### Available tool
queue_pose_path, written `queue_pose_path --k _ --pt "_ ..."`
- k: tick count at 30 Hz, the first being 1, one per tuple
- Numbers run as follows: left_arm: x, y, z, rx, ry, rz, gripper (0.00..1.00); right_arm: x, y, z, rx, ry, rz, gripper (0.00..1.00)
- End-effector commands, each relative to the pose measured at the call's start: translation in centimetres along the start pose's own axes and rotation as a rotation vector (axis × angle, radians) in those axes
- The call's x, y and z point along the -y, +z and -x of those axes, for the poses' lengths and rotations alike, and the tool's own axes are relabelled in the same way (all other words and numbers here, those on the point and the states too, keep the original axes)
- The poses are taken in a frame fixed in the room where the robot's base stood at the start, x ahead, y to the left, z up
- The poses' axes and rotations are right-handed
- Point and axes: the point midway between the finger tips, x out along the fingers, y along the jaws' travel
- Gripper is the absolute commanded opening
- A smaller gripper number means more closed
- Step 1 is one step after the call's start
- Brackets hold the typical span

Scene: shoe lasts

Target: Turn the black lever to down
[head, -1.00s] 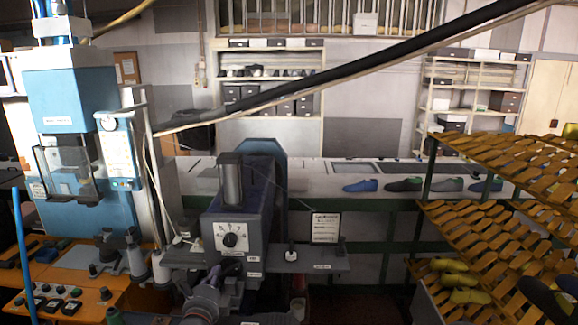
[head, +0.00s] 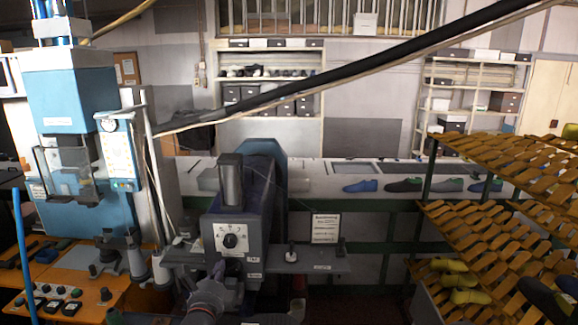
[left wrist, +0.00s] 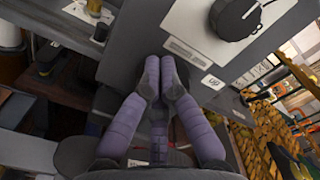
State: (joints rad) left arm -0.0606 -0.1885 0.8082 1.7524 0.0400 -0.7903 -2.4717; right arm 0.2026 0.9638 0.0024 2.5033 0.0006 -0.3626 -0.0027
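The blue-grey machine (head: 239,212) with a white dial plate and a black dial knob (head: 230,241) stands at the centre of the head view. The knob also shows at the top of the left wrist view (left wrist: 235,15). Small white labels sit below and right of the dial; one (left wrist: 213,82) appears to read UP. My left gripper (left wrist: 160,66) has its two purple fingers together against the machine's front, below the dial. I cannot make out the black lever; the gripper and wrist cover that area in the head view. My right gripper is not in view.
A flat grey shelf (head: 300,262) with a short black-knobbed post (head: 291,252) extends right of the machine. An orange bench with a button panel (head: 45,303) is at left. A slatted rack (head: 490,240) with shoe lasts stands at right.

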Motion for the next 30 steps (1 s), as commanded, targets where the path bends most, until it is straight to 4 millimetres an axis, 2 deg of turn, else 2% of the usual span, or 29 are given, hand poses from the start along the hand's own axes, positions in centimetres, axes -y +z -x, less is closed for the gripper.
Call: queue_pose_path --k 13,23,30 --pt "0.1 0.0 0.0 0.000 0.000 0.000 0.00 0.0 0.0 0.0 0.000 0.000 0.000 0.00" --pt "0.4 0.7 0.1 0.000 0.000 -0.001 0.00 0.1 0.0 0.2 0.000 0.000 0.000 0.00" --pt "0.4 0.7 2.0 0.000 0.000 0.000 0.00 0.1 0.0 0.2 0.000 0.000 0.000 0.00"
